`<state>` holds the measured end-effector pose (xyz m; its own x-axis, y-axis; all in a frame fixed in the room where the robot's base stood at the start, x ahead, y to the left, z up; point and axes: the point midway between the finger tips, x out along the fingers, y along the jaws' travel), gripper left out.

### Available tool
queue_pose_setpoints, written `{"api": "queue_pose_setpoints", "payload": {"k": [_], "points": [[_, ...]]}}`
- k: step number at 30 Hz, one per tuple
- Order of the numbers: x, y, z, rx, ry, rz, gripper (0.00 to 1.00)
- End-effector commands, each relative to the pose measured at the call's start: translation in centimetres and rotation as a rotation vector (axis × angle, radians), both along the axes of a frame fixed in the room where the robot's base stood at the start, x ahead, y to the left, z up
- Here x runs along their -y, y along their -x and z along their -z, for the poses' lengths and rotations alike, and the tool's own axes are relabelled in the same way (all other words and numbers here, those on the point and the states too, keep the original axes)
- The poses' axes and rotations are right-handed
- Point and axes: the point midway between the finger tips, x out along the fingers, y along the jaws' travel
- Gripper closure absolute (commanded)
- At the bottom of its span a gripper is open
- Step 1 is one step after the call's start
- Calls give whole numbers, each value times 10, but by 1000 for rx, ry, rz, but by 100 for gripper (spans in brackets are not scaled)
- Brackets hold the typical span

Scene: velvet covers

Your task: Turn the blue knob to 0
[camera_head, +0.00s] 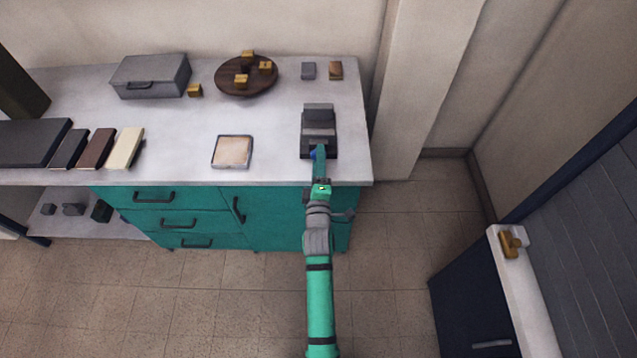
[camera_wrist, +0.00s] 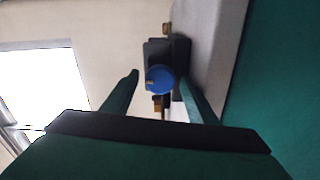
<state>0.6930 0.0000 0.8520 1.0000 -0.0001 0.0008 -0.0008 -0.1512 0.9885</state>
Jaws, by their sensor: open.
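The blue knob (camera_wrist: 160,79) sits on the front of a dark device (camera_wrist: 160,49) in the wrist view. It has a small yellowish mark near its left side; I cannot read any scale or 0. In the head view the dark grey device (camera_head: 319,133) stands at the right front of the counter, and only a sliver of the blue knob (camera_head: 314,154) shows beside my gripper. My gripper (camera_wrist: 158,84) is open, with one green finger on each side of the knob in the picture. I cannot tell whether the fingers touch it.
The white counter (camera_head: 185,150) holds a grey case (camera_head: 150,76), a round wooden board (camera_head: 246,82) with yellow blocks, a small square tray (camera_head: 232,152) and several books (camera_head: 96,149). Teal drawers (camera_head: 170,222) are below.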

Motion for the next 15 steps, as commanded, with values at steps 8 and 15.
{"api": "queue_pose_setpoints", "payload": {"k": [8, 15], "points": [[0, 0, 2, -3, -188, 0, 44], [0, 0, 2, -3, -446, 1, 44]]}}
